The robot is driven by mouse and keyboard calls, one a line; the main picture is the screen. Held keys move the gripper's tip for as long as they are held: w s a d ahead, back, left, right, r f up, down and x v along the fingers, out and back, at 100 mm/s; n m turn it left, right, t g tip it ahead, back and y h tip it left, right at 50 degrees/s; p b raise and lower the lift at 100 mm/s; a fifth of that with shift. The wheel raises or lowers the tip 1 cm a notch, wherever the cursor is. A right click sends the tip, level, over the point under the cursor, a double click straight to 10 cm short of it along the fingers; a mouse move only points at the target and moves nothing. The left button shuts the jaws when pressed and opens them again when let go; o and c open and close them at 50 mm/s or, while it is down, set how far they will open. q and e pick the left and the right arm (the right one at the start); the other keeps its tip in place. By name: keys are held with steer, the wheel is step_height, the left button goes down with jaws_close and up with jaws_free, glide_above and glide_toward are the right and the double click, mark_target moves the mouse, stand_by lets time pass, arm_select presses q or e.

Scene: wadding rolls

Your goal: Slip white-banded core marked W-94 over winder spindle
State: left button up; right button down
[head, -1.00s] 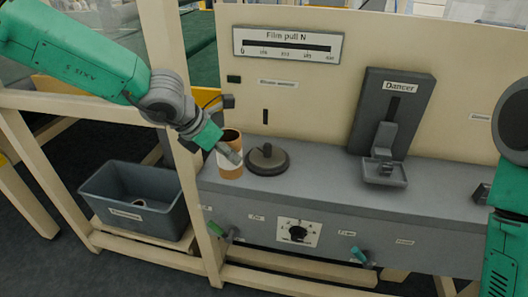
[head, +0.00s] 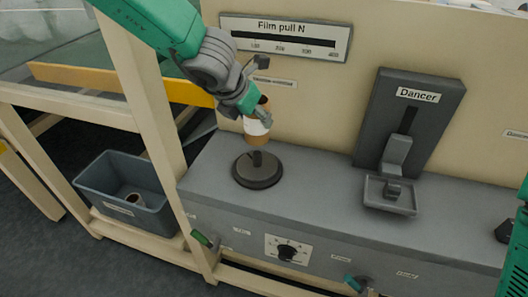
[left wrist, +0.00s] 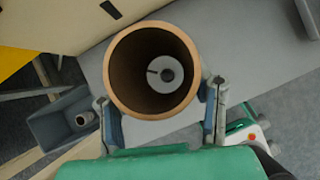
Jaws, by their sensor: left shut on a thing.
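The cardboard-brown core with a white band (head: 256,127) is held upright in my left gripper (head: 258,112), above the winder spindle. Its mark cannot be read. The winder spindle (head: 257,180) is a dark round base with a short post, standing on the grey bench; the core's lower end appears just above the post top. In the left wrist view, I look down into the open bore of the core (left wrist: 118,68), between the two fingers of my left gripper (left wrist: 160,98). The spindle (left wrist: 168,75) shows through the bore, near its middle. My right gripper is out of view.
A grey bin (head: 87,181) with a core inside (head: 133,199) stands at left behind a beige post (head: 150,110). The Dancer unit (head: 430,110) with its small tray (head: 390,195) stands to the right. Bench (head: 320,180) between spindle and Dancer is clear.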

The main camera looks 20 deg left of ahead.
mark_target(252, 144)
arm_select(q)
steer(key=f+b, duration=0.1)
steer(key=f, duration=0.2)
steer(key=f+b, duration=0.1)
steer(key=f, duration=0.1)
steer(key=shift+s+d+b, duration=0.1)
steer(key=shift+s+b, duration=0.15)
steer(key=shift+b, duration=0.05)
steer(key=shift+f, duration=0.3)
steer(key=f+b, duration=0.2)
steer(key=f, duration=0.1)
steer(key=shift+a+f, duration=0.15)
steer(key=shift+a, duration=0.25)
steer(key=shift+d, duration=0.3)
steer(key=o, duration=1.2)
steer(key=shift+d, duration=0.1)
steer(key=shift+c, duration=0.2)
